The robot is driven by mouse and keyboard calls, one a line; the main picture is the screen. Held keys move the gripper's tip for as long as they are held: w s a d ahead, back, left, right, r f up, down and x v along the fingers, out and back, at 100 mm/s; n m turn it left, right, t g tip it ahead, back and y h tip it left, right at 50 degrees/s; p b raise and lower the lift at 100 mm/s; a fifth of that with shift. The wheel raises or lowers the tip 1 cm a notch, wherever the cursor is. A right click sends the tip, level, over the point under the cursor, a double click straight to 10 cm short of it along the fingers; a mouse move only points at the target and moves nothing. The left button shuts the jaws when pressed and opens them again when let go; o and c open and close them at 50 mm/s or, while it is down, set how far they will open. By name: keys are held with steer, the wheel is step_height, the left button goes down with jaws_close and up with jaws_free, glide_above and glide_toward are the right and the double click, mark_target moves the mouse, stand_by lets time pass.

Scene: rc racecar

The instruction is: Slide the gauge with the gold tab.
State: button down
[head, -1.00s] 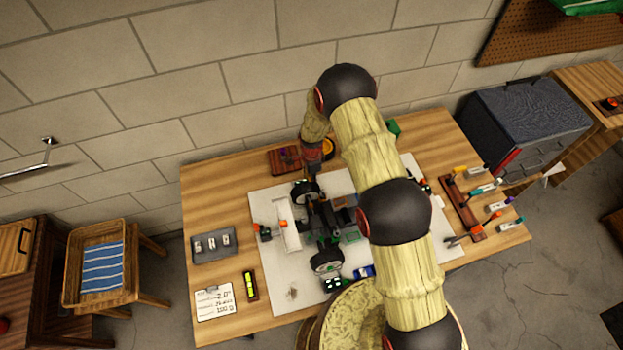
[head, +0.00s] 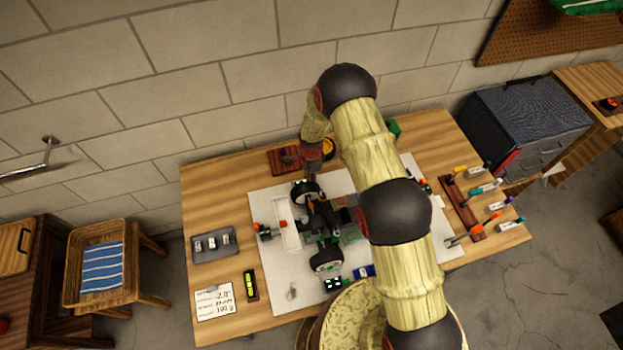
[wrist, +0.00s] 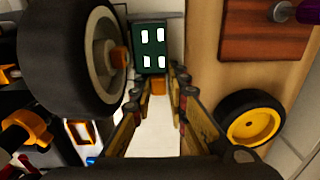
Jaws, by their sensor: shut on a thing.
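The gauge (wrist: 150,48) is a dark green block with white square marks, at the top middle of the wrist view. A small gold-orange tab (wrist: 158,87) stands at its near end. My gripper (wrist: 158,92) is shut on this tab, with one finger on each side. A black car wheel (wrist: 75,55) is close to the left finger. In the head view my gripper (head: 312,174) is low beside the car's far wheel (head: 303,192); the gauge cannot be made out there.
A loose yellow-rimmed wheel (wrist: 250,118) lies right of my gripper, near a red-brown wooden block (wrist: 265,32). The car chassis (head: 325,215) lies on a white mat (head: 268,290). A tool rack (head: 462,207) stands to the right. A grey tray (head: 214,256) is at left.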

stand_by(0.4)
steer(key=shift+s+d+f+b, duration=0.15)
steer(key=shift+s+b, duration=0.2)
steer(key=shift+s, duration=0.35)
